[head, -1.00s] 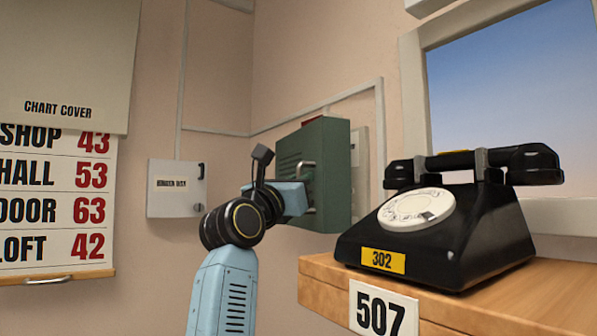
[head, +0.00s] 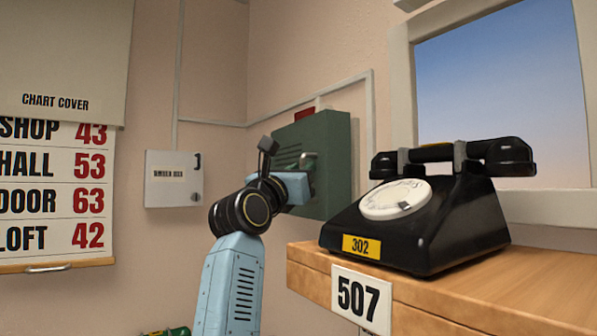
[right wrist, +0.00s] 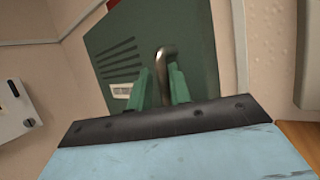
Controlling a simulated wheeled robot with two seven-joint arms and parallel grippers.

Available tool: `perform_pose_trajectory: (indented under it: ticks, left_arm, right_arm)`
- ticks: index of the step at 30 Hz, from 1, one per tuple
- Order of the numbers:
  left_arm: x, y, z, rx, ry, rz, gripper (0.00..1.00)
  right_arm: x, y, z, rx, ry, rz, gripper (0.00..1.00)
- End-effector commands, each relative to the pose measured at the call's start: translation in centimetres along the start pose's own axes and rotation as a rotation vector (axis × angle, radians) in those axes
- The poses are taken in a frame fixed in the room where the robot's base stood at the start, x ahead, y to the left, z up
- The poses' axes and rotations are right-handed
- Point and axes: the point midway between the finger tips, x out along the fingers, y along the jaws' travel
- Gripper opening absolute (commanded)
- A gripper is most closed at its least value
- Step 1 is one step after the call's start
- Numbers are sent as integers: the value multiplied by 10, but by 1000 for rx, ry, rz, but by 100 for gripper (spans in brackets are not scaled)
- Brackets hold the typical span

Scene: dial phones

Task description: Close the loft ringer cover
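The green louvred ringer cover (head: 330,143) is on the wall box beyond the phone, left of the window. Its front carries a bent metal handle. My right gripper (head: 303,172) is at this handle, its fingers partly hidden in the head view. In the right wrist view the green fingers (right wrist: 160,86) are close together, one on each side of the handle (right wrist: 164,58), and look shut on it. The cover's louvres and a small pale label show behind it (right wrist: 122,68). I cannot tell how far the cover stands open. My left gripper is not in view.
A black dial phone (head: 425,215) marked 302 stands on a wooden shelf (head: 550,268) to the right of my arm. A small grey wall box (head: 174,190) and a number chart (head: 50,195) are at left. A window is behind the phone.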

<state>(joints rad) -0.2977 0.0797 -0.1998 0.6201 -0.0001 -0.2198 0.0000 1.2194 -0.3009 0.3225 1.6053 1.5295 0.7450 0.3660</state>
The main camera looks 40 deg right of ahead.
Motion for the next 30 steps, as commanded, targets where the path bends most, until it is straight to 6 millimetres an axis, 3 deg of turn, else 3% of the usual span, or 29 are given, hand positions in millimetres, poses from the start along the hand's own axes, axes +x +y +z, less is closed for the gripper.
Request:
perform_pose_trajectory:
  ticks: [8, 21, 30]
  left_arm:
    - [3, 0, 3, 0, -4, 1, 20]
    - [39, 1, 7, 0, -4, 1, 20]
    - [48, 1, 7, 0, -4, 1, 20]
  right_arm:
    - [-5, -3, 3, -3, -10, -8, 20]
    - [-97, 0, -2, -3, -6, -3, 20]
    - [-132, 0, 0, -1, -3, -1, 20]
